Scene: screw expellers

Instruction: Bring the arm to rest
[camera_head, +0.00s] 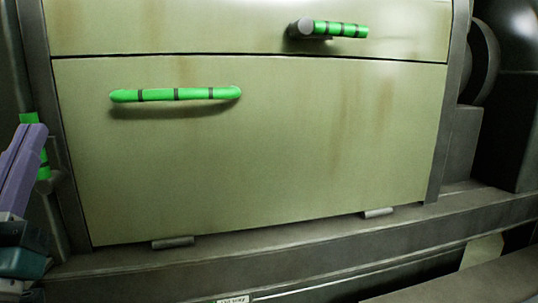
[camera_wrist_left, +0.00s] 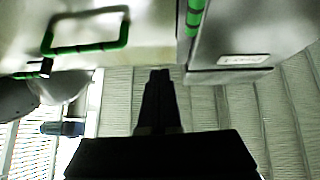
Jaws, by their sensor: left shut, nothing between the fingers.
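My left gripper (camera_head: 31,132) shows at the left edge of the head view, as purple fingers above a dark and teal body. It is beside the green-banded handle (camera_head: 42,155) on the machine's left side and partly covers it; I cannot tell whether they touch. In the left wrist view the dark fingers (camera_wrist_left: 159,76) are together with nothing between them. My right gripper is in neither view.
A pale green machine panel (camera_head: 300,150) fills the head view. It has a green handle (camera_head: 176,94) with black bands and an upper green lever (camera_head: 335,29). A grey ledge (camera_head: 290,245) runs below. The left wrist view shows a bent green handle (camera_wrist_left: 85,47).

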